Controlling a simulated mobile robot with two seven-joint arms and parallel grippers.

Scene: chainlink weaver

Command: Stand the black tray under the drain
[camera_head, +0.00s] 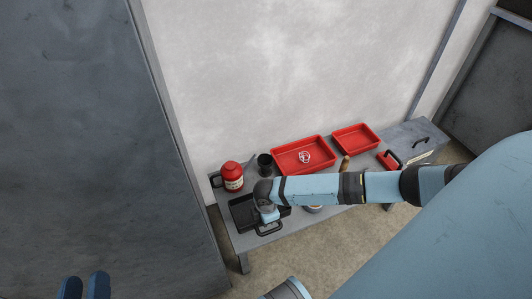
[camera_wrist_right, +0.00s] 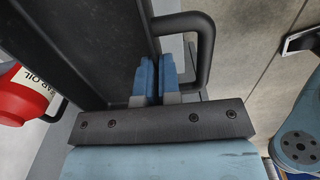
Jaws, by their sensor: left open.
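The black tray (camera_head: 242,211) lies at the left front of the grey workbench, with a loop handle (camera_head: 268,230) on its near side. My right gripper (camera_head: 270,215) is at that side. In the right wrist view, its blue fingertips (camera_wrist_right: 157,78) are close together on either side of the tray wall (camera_wrist_right: 130,40), one inside the tray and one within the handle loop (camera_wrist_right: 205,45). The contact itself is partly hidden. My left gripper (camera_head: 84,286) is open and empty at the bottom left, far from the bench. I cannot make out a drain.
A red oil jug (camera_head: 232,178) and a black cup (camera_head: 265,164) stand behind the tray. Red trays (camera_head: 290,172) (camera_head: 356,139) lie along the wall. A grey metal box (camera_head: 415,138) stands at the right end. My right arm crosses above the bench. A dark panel (camera_head: 80,130) rises at left.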

